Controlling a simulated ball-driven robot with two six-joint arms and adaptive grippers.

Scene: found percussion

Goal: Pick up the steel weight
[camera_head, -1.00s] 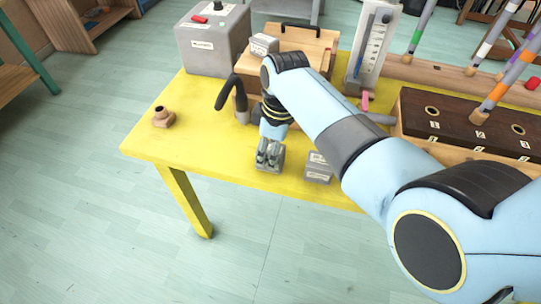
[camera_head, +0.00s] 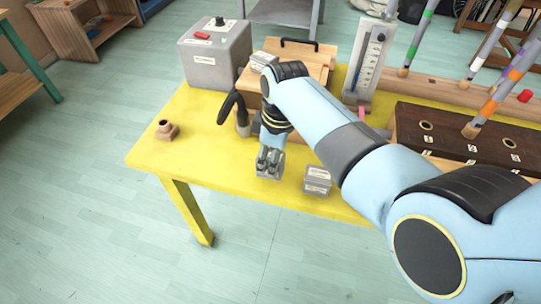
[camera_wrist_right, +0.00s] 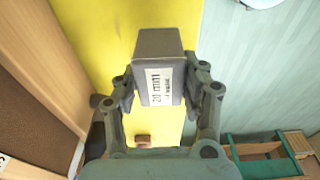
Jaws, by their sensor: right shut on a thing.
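The steel weight, a grey block with a white label (camera_wrist_right: 158,42), sits between the two fingers of my right gripper (camera_wrist_right: 160,88) in the right wrist view. The gripper is shut on it, with a finger pressed to each side. In the head view my right gripper (camera_head: 270,158) points down near the front edge of the yellow table, and the weight (camera_head: 268,174) shows below its fingers. I cannot tell for sure whether the weight is clear of the tabletop. My left gripper is not in view.
A similar grey labelled block (camera_head: 317,182) stands just right of the held weight. A dark curved handle (camera_head: 232,107) and a wooden box (camera_head: 300,62) stand behind. A brown nut-like piece (camera_head: 166,130) lies left on the yellow table (camera_head: 205,150). The table's left front is clear.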

